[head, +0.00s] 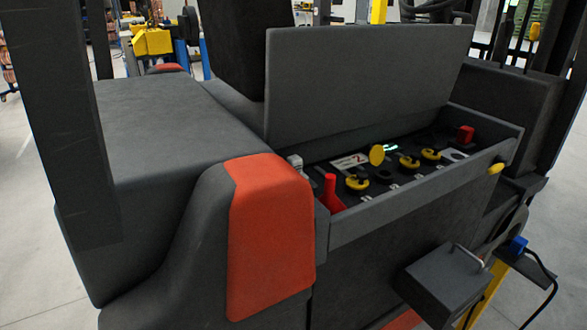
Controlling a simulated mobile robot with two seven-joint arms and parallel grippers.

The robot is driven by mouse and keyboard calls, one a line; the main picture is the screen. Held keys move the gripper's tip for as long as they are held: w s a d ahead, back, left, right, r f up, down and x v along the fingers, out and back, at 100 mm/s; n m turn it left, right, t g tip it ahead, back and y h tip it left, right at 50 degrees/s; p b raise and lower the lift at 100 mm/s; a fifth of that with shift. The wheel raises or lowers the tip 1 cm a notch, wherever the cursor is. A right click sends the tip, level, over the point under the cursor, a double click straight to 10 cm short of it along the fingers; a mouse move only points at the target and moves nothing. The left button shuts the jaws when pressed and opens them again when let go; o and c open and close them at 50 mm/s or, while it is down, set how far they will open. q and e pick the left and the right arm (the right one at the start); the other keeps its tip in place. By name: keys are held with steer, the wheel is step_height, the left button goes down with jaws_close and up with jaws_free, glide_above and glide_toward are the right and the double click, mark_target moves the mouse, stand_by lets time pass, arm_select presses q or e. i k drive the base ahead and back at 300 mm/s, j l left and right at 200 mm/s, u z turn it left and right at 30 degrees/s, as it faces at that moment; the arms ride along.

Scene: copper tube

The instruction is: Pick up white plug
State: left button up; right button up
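I cannot make out a white plug for certain. A small pale grey-white piece (296,163) sits at the left end of the open battery compartment (420,198), beside the orange panel; it is too small to tell what it is. A blue plug-like piece (518,245) with a black cable is at the right, by a yellow post. Neither of my grippers shows in the head view.
A dark vehicle with a raised lid (365,85) fills the middle. Yellow caps (377,155), a red cone-shaped piece (330,192) and a red block (466,134) are in the compartment. A dark box with a handle (445,285) juts out at front right. Open floor (30,270) lies left.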

mark_target(296, 161)
steer(key=i+l+u, duration=0.25)
steer(key=l, duration=0.15)
steer(key=i+l+u, duration=0.1)
steer(key=l+u, duration=0.15)
steer(key=l, duration=0.2)
steer(key=i+l+u, duration=0.1)
steer(key=l+u, duration=0.15)
steer(key=l, duration=0.25)
steer(key=l+u, duration=0.25)
steer(key=l, duration=0.2)
steer(key=i, duration=0.05)
